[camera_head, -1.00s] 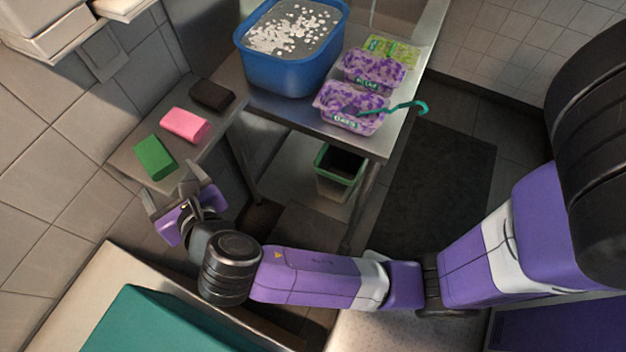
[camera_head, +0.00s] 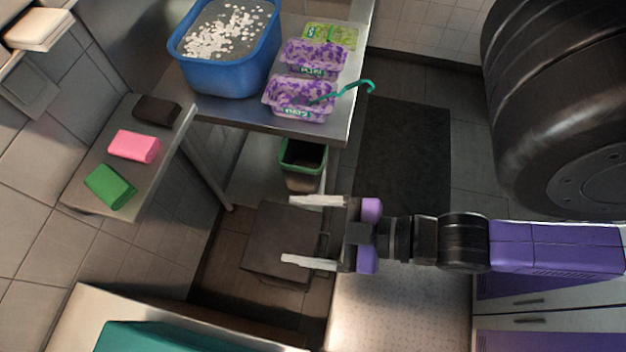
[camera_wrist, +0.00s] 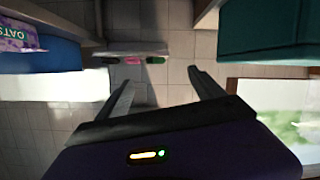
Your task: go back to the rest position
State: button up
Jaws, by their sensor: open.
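My gripper (camera_head: 302,231) is open and empty in the head view, its two pale fingers pointing left over the floor beside a dark box-like thing. In the wrist view my gripper (camera_wrist: 160,88) shows its two fingers spread apart with nothing between them. My arm stretches in from the right side of the head view. No object touches the fingers.
A shelf (camera_head: 75,190) at left bears a green block (camera_head: 110,187), a pink block (camera_head: 134,146) and a dark block (camera_head: 156,111). A metal table (camera_head: 235,112) bears a blue tub (camera_head: 225,75) and purple packs (camera_head: 300,98). A bin (camera_head: 303,163) stands below.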

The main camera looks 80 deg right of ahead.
jog(key=s+r+m, duration=0.1)
jog(key=s+d+r+m, duration=0.1)
jog(key=m, duration=0.1)
jog(key=shift+r+h, duration=0.15)
jog(key=shift+h, duration=0.15)
jog(key=shift+f+b, duration=0.95)
